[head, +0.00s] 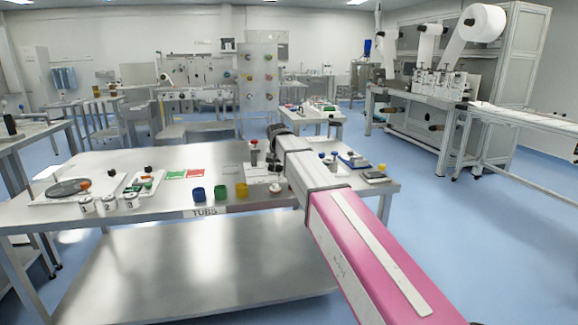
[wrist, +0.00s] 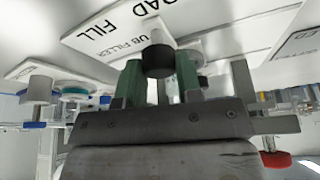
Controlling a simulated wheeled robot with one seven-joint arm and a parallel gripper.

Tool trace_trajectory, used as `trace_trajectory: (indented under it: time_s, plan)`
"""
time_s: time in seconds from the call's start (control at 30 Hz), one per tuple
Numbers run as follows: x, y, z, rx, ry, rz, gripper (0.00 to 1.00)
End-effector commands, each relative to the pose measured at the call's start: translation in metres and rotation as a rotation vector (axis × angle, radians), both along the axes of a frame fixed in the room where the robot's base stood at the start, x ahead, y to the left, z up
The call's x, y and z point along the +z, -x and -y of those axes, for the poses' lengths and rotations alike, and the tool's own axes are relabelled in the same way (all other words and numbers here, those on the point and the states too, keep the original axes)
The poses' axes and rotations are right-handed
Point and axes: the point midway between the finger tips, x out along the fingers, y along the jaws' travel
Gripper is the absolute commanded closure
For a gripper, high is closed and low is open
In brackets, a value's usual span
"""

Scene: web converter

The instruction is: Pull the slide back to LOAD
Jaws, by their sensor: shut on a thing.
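The slide's knob (wrist: 158,60), dark with a pale upper part, sits between the green fingers of my gripper (wrist: 160,78) in the wrist view. The gripper is shut on it. Behind it is the white tub filler plate (wrist: 120,48), lettered FILL, TUB FILLER and a partly cut-off LOAD. The knob hides part of the lettering, and I cannot tell exactly where the slide stands along the plate. In the head view, the white filler station (head: 258,173) is on the table beside my arm, whose links hide the gripper and the slide.
In the wrist view a red knob (wrist: 275,160) is at lower right.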

Motion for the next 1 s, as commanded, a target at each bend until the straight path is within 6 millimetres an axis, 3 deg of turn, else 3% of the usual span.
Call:
trace_trajectory:
  time_s: [0.1,0.4,0.43,0.5,0.83,1.0]
  plan:
    - [0.0,0.005,-0.016,0.001,-0.001,-0.001,1.0]
    - [0.0,0.005,-0.016,-0.001,0.0,-0.001,1.0]
    - [0.0,0.005,-0.016,-0.001,0.0,-0.001,0.57]
    - [0.0,0.005,-0.016,-0.001,0.0,-0.001,0.42]
    - [0.003,0.006,-0.016,0.0,0.0,0.0,0.42]
    - [0.02,0.014,-0.016,0.0,-0.001,0.001,0.42]
